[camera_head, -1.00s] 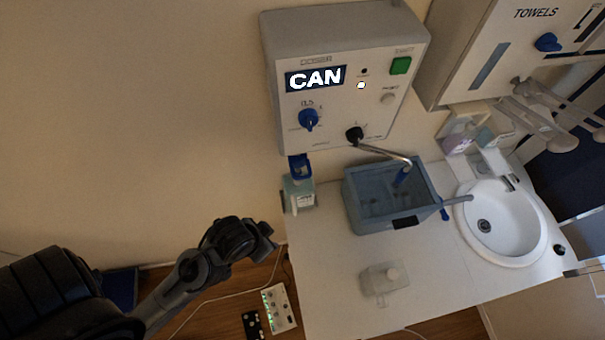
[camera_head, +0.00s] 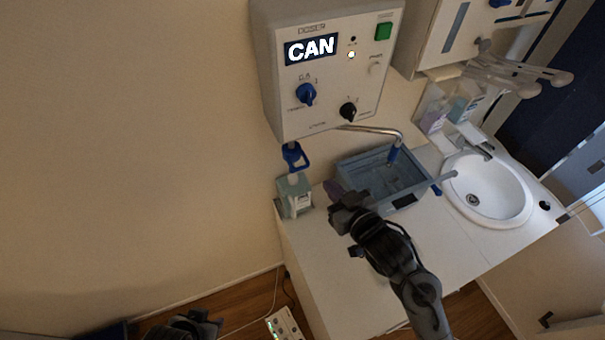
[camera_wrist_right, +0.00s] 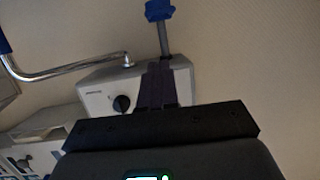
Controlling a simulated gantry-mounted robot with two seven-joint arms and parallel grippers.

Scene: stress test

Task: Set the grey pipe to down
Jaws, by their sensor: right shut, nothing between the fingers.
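A short grey pipe (camera_head: 449,174) sticks out sideways from the right side of the blue-grey tub (camera_head: 415,203), towards the sink. A blue handle (camera_head: 437,189) is beside its base. A bent metal pipe (camera_head: 370,130) with a blue tip runs from under the dosing box (camera_head: 325,75) to above the tub; it also shows in the wrist view (camera_wrist_right: 65,71). My right gripper (camera_head: 333,190) is shut and empty at the tub's front left corner, apart from both pipes. Its fingers show in the wrist view (camera_wrist_right: 158,85). My left gripper (camera_head: 197,320) is at the bottom edge, its fingers unclear.
A soap bottle (camera_head: 295,195) stands left of the tub, under a blue nozzle (camera_head: 293,156). The white sink (camera_head: 485,188) is to the right. My right arm covers part of the counter (camera_head: 300,240). A wall dispenser (camera_head: 440,35) is at the upper right.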

